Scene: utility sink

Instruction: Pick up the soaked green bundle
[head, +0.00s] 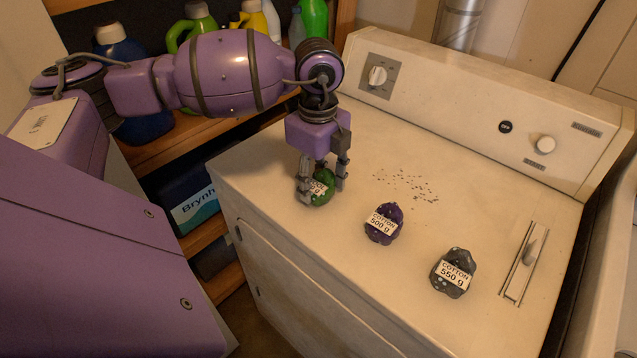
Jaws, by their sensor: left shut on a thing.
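The green bundle (323,186) is at the left part of the white machine top, with a white label partly covered by a finger. My left gripper (322,190) points down over it, its two fingers shut on the bundle's sides. I cannot tell whether the bundle still touches the surface. A purple bundle (384,223) labelled "COTTON 500 g" sits to its right and nearer. A dark grey bundle (454,273) labelled "COTTON 550 g" sits further right. My right gripper is not in view.
The white machine (300,262) has a raised control panel (480,105) along its back. Small dark specks lie behind the purple bundle. A recessed slot with a lever (526,262) is at the right. A wooden shelf (165,152) with several bottles stands behind my left arm.

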